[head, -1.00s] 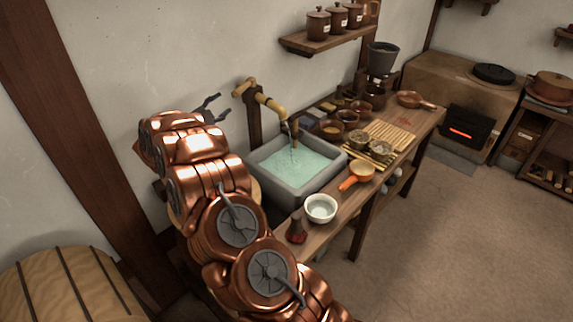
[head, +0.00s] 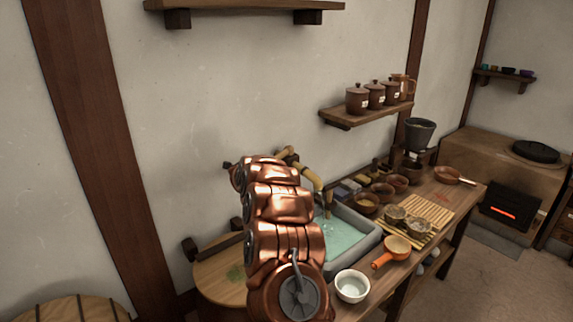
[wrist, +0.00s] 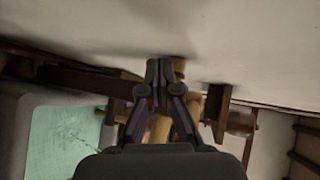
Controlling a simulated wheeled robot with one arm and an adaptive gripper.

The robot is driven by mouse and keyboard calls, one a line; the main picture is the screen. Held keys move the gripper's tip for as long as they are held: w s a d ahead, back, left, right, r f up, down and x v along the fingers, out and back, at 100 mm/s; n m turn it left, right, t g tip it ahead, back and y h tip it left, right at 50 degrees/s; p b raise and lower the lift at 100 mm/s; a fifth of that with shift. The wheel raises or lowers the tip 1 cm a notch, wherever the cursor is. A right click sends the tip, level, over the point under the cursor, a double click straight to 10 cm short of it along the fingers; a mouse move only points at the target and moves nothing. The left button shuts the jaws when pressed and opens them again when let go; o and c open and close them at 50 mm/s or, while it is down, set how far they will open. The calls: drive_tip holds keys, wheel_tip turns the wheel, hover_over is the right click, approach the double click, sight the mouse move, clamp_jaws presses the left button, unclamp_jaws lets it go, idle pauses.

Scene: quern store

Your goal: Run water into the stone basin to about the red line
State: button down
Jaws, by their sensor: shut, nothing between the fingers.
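The grey stone basin (head: 362,254) is set into the left end of the wooden bench. Pale green water (head: 346,236) lies in it, and a thin stream appears to fall from the bamboo spout (head: 308,176) above. The water also shows in the wrist view (wrist: 65,140), with ripples where the stream lands. I cannot make out the red line. My arm hides the basin's left part and my gripper in the head view. In the wrist view my gripper (wrist: 160,70) is shut and empty, in front of the bamboo pipework (wrist: 160,127); I cannot tell whether it touches it.
Several small bowls and a slatted mat (head: 430,211) are to the right. A shelf (head: 366,112) with lidded jars is above. Floor is clear at the right.

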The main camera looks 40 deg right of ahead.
drive_tip(key=s+r+t+y+b, duration=0.25)
drive_tip(key=s+r+y, duration=0.45)
drive_tip(key=y, duration=0.5)
drive_tip(key=s+d+m+y+b, duration=0.2)
drive_tip(key=s+d+m, duration=0.3)
drive_tip(key=s+d, duration=0.75)
drive_tip(key=p, duration=0.3)
approach(281, 156)
drive_tip(key=w+a+f, duration=0.3)
drive_tip(key=w+f, duration=0.1)
drive_tip(key=shift+w+a, duration=0.25)
drive_tip(key=shift+w, duration=0.3)
drive_tip(key=shift+p, duration=0.35)
